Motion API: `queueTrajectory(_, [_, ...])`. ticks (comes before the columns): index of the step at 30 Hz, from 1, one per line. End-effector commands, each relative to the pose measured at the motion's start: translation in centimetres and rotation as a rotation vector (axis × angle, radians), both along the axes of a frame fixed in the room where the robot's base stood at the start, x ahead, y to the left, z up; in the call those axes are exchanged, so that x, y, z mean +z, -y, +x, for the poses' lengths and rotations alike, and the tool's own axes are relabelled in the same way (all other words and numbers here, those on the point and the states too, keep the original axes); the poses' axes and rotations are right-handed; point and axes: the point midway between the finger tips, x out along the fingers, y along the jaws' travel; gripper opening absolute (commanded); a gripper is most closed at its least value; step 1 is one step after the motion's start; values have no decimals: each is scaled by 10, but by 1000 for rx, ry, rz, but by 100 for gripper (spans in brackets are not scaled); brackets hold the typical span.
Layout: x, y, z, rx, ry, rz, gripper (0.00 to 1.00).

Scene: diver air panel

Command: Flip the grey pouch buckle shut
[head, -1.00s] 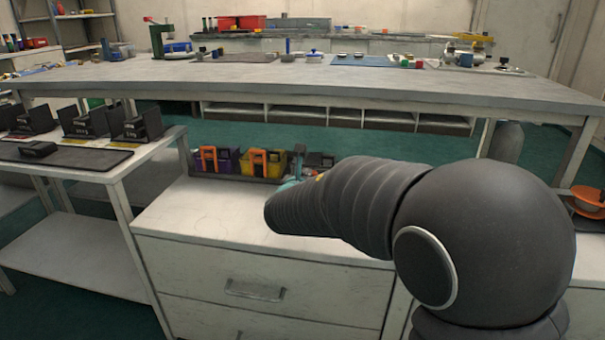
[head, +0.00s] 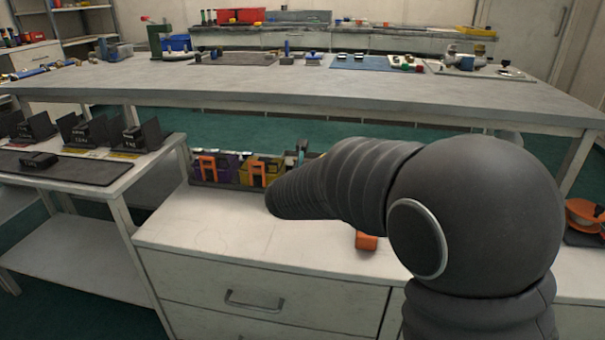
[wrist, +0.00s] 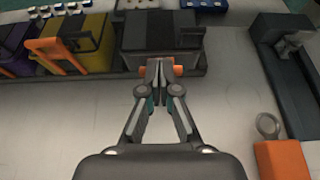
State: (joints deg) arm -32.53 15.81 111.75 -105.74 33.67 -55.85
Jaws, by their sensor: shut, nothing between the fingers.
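The grey pouch (wrist: 160,30) stands at the top middle of the wrist view, in a dark rack (wrist: 195,82) beside the yellow pouch. Bits of its orange buckle (wrist: 179,70) show on both sides of my fingertips at the pouch's near face; the rest is hidden behind the fingers, so I cannot tell its angle. My gripper (wrist: 165,67) is shut and empty, its tips at or against the buckle; contact is not clear. In the head view my arm hides the gripper and most of the grey pouch.
The yellow pouch (wrist: 84,50) and purple pouch (wrist: 17,38) have orange buckles sticking out to the near side. A dark fixture (wrist: 285,80) and an orange block (wrist: 281,160) with a grey ring stand at right. The counter (head: 200,235) in front is clear.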

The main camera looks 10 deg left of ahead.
Motion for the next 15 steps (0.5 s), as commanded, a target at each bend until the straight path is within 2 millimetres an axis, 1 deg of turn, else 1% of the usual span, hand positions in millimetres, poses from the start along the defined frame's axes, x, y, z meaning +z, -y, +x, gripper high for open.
queueTrajectory(1, [4,1,0,-1,0,0,0])
queueTrajectory(5, [8,4,6,-5,0,0,0])
queueTrajectory(15, [18,8,32,-10,1,0,0])
